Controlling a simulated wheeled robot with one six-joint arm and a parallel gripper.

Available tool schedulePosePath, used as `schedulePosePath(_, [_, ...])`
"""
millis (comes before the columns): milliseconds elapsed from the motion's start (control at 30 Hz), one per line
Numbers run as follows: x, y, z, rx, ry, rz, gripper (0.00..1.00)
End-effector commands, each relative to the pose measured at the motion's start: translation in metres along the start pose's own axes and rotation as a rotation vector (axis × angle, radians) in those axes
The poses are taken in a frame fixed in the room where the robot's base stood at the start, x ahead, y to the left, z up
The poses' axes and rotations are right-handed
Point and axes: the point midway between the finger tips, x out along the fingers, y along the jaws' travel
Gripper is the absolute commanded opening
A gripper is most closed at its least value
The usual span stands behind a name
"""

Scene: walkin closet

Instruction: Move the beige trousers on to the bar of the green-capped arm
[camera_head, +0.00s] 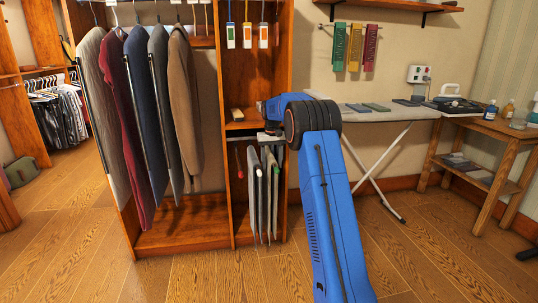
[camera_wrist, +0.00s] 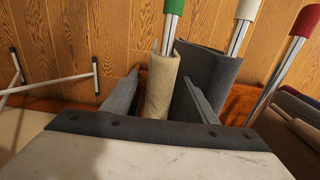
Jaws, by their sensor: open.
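In the wrist view the beige trousers (camera_wrist: 163,88) hang folded over the bar of the green-capped arm (camera_wrist: 173,8). My gripper (camera_wrist: 158,82) is open, one finger on each side of the beige trousers. I cannot tell whether the fingers touch them. Grey trousers (camera_wrist: 215,68) hang on the white-capped arm (camera_wrist: 245,12) just to the right, close to the right finger. The red-capped arm (camera_wrist: 287,55) stands further right and its visible part is bare. In the head view hanging trousers (camera_head: 252,195) show below my wrist, and my arm hides the fingers.
Jackets (camera_head: 110,110) hang in the wardrobe bay on the left. An ironing board (camera_head: 375,113) stands to the right, and its legs show in the wrist view (camera_wrist: 50,82). A wooden side table (camera_head: 500,130) is at far right. The floor in front is clear.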

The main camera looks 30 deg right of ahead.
Motion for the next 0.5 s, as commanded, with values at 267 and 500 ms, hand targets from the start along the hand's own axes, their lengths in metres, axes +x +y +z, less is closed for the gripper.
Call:
schedulePosePath(267, [-0.021,0.0,-0.001,0.0,0.003,0.0,0.53])
schedulePosePath(500, [-0.068,0.0,-0.001,0.0,0.004,0.0,0.53])
